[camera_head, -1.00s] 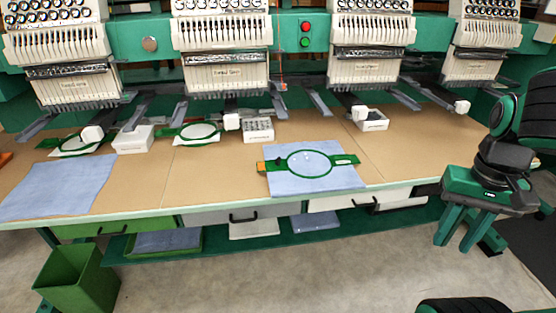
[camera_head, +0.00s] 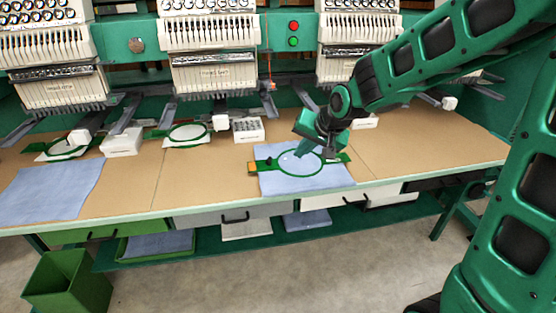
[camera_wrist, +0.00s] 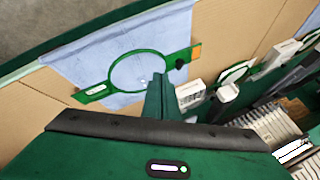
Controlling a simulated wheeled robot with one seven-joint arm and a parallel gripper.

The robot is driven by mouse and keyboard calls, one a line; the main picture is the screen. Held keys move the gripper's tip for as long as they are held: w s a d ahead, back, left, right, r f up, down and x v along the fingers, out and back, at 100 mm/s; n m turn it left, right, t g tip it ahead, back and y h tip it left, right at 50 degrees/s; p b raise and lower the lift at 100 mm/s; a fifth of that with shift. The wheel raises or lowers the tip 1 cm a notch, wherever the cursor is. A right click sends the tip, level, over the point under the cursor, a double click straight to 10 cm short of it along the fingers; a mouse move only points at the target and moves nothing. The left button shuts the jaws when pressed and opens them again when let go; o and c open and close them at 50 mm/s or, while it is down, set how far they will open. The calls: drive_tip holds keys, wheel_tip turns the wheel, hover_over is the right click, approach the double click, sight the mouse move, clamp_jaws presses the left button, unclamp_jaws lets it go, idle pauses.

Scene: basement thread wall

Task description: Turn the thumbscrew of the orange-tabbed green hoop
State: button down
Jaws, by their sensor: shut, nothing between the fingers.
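The green hoop (camera_head: 301,177) lies on a light blue cloth (camera_head: 312,185) on the table. Its orange tab (camera_head: 252,168) is at the left end in the head view. The hoop also shows in the wrist view (camera_wrist: 136,51), with the orange tab (camera_wrist: 195,52) to the right. A dark knob, apparently the thumbscrew (camera_wrist: 180,65), sits between ring and tab. My gripper (camera_head: 303,151) is shut and empty. It is over the far side of the hoop and hides part of the ring. In the wrist view its fingertips (camera_wrist: 159,76) overlap the ring's edge, left of the knob; contact cannot be told.
White boxes (camera_head: 123,143) (camera_head: 249,129) and two other green hoops (camera_head: 70,149) (camera_head: 187,135) stand behind, under the embroidery heads (camera_head: 213,75). Another blue cloth (camera_head: 50,190) lies at left. Bare table (camera_head: 205,180) separates the cloths. A green bin (camera_head: 65,282) stands on the floor.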

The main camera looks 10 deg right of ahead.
approach(271, 164)
drive_tip(key=d+f, duration=0.1)
drive_tip(key=f, duration=0.1)
drive_tip(key=d+f, duration=0.1)
drive_tip(key=shift+w+d+f, duration=0.25)
drive_tip(key=shift+d+f, duration=0.05)
drive_tip(key=shift+f, duration=0.1)
drive_tip(key=a, duration=0.1)
drive_tip(key=w+a, duration=0.1)
drive_tip(key=shift+w+a+f, duration=0.15)
drive_tip(key=shift+w+a, duration=0.15)
drive_tip(key=shift+w, duration=0.05)
drive_tip(key=shift+w+a, duration=0.3)
drive_tip(key=shift+a, duration=0.15)
